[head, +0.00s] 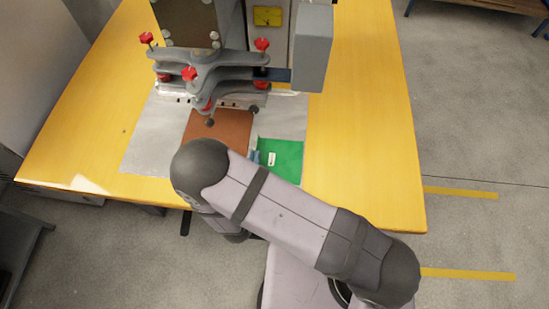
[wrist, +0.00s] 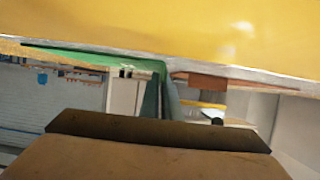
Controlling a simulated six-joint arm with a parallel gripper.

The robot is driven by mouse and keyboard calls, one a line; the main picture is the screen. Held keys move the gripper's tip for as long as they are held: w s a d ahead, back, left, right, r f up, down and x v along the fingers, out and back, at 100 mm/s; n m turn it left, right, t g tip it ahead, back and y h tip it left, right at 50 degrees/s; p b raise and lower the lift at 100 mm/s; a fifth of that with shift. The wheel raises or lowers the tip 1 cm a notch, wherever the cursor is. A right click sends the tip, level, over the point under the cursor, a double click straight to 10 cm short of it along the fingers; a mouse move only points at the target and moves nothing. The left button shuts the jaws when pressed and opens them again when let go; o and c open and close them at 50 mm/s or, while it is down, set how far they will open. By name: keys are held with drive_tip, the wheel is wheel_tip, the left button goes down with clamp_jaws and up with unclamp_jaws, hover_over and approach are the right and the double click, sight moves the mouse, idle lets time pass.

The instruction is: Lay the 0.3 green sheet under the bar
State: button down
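The green sheet (head: 285,151), with a small white label, lies flat at the right front of the work area, partly over the pale grey sheet. It also shows in the wrist view (wrist: 85,57) as a thin edge-on strip. My gripper (head: 254,157) is at the left edge of the green sheet, mostly hidden by my arm. In the wrist view my two fingers (wrist: 162,95) are close together at the sheet's end; whether they pinch it cannot be made out. The bar (head: 276,92) of the machine is behind the sheet, partly hidden by the clamps.
A brown sheet (head: 223,127) lies just left of the green one. A pale grey sheet (head: 150,140) lies beneath on the yellow table (head: 365,130). The grey clamp frame with red knobs (head: 190,74) overhangs the back of the sheets. The table's right side is clear.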

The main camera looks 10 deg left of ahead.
drive_tip(key=shift+r, duration=0.2)
idle(0.3)
wheel_tip(320, 180, up, 18)
drive_tip(key=shift+f, duration=0.2)
idle(0.7)
drive_tip(key=w+d+f+m+g+h, duration=0.1)
drive_tip(key=d+f+m+h, duration=0.1)
drive_tip(key=d, duration=0.6)
drive_tip(key=w+d+f+m+g+h+p, duration=0.1)
drive_tip(key=d+f+m+g+h, duration=0.1)
drive_tip(key=d+m+h, duration=0.3)
drive_tip(key=w+d+f+m+g+h, duration=0.1)
drive_tip(key=d+f+m+g+h, duration=0.1)
drive_tip(key=d, duration=1.1)
wheel_tip(320, 180, down, 2)
drive_tip(key=shift+w+f+m+h, duration=0.1)
drive_tip(key=shift+w+m+h, duration=0.1)
drive_tip(key=shift+m+h, duration=0.55)
